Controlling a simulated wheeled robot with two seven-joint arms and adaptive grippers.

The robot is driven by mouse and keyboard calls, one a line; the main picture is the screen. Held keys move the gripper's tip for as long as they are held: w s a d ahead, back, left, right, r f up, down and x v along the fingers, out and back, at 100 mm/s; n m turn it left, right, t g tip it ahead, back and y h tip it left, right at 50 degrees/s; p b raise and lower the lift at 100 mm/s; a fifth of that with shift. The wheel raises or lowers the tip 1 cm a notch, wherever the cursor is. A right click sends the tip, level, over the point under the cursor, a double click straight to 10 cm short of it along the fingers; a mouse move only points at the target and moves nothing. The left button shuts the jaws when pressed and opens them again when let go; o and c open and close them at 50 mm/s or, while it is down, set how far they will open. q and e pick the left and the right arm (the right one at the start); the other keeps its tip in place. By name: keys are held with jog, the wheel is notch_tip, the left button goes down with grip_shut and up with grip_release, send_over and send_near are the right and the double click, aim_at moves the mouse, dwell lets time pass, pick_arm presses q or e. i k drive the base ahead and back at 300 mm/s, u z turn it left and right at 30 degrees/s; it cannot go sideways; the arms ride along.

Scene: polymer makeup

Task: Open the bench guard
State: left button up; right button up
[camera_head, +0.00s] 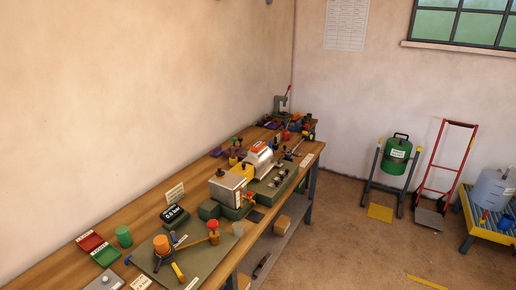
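A long wooden workbench (60,272) runs along the left wall. Midway along it stands a green-based machine with a pale rounded cover (259,156) that carries an orange label on top. This cover may be the bench guard, but its label is too small to read. It appears to be down over the machine. Nearer stands a boxy grey-and-white unit (228,188) on a green base. Neither of my grippers nor my arms is in view.
A board with an orange cup (161,244) and a red-knobbed lever (212,225) lies at the bench's near end. A green drum (396,157) on a stand, a red hand truck (443,165) and a grey container (492,190) stand at right. The floor (350,240) between is largely clear.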

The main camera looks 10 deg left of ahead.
aim_at(244, 170)
jog(key=z, duration=0.1)
jog(key=i, duration=0.9)
jog(key=z, duration=0.05)
